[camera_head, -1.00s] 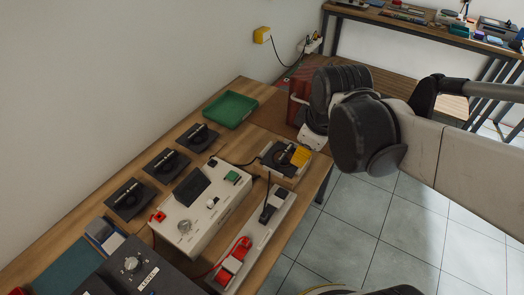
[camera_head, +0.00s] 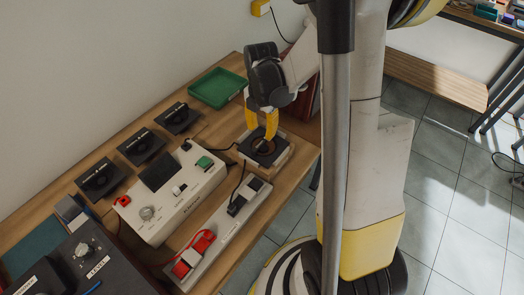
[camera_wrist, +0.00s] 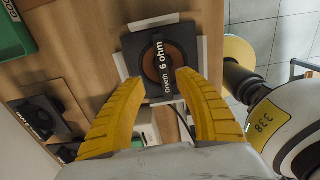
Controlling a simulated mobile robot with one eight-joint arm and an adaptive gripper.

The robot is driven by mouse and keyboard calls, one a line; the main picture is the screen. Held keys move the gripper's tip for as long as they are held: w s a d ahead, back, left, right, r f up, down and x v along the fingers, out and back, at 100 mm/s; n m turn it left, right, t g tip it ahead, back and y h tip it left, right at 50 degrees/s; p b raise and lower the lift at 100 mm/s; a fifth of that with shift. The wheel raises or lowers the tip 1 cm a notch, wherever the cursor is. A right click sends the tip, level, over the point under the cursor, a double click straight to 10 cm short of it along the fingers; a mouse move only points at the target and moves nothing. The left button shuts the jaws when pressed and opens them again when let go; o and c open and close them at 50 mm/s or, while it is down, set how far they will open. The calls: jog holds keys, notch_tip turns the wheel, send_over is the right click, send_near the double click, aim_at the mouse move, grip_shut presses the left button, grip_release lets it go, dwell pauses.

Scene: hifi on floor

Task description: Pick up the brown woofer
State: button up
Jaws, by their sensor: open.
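The brown woofer (camera_head: 263,149) is a square black plate with a round brown cone, sitting on a pale holder near the table's right edge. In the wrist view the woofer (camera_wrist: 178,60) lies just ahead of the fingertips, with a label strip reading "Orveth 6 ohm" across it. My gripper (camera_head: 261,124) points down over it with its yellow fingers apart and nothing held between them. In the wrist view my gripper (camera_wrist: 160,78) has its fingertips over the near part of the woofer. I cannot tell whether they touch it.
A green tray (camera_head: 218,88) stands behind to the left. Several black speaker plates (camera_head: 141,146) lie along the wall side. A white control box (camera_head: 168,200) and a long strip with red plugs (camera_head: 206,240) lie in front. Floor is open right of the table.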

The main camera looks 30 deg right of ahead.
aim_at(264, 139)
jog(key=shift+s+d+f+b, duration=0.15)
jog(key=shift+f+b, duration=0.55)
jog(key=shift+f, duration=0.6)
jog(key=shift+s+d+f+b, duration=0.15)
jog(key=shift+f+b, duration=0.5)
jog(key=shift+f, duration=0.65)
jog(key=shift+f+b, duration=0.3)
grip_shut()
